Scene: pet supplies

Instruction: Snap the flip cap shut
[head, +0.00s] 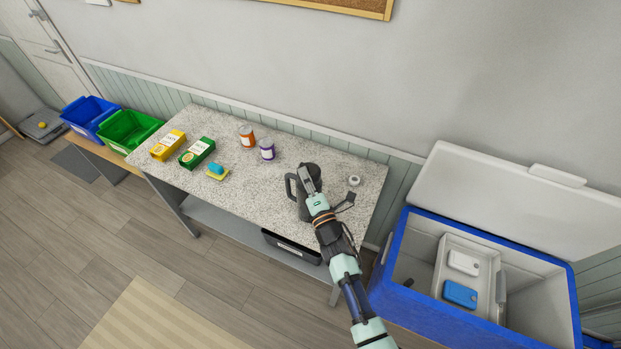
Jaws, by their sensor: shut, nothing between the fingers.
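My gripper (307,178) is shut and empty. A small white round object (354,180) sits on the table to the right of my gripper.
An orange can (246,137), a purple-labelled can (267,150), yellow box (168,146), green box (197,153) and sponge-like block (217,173) stand left on the table. A blue cooler (404,294) with its lid (510,200) up is at right. The table's front middle is clear.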

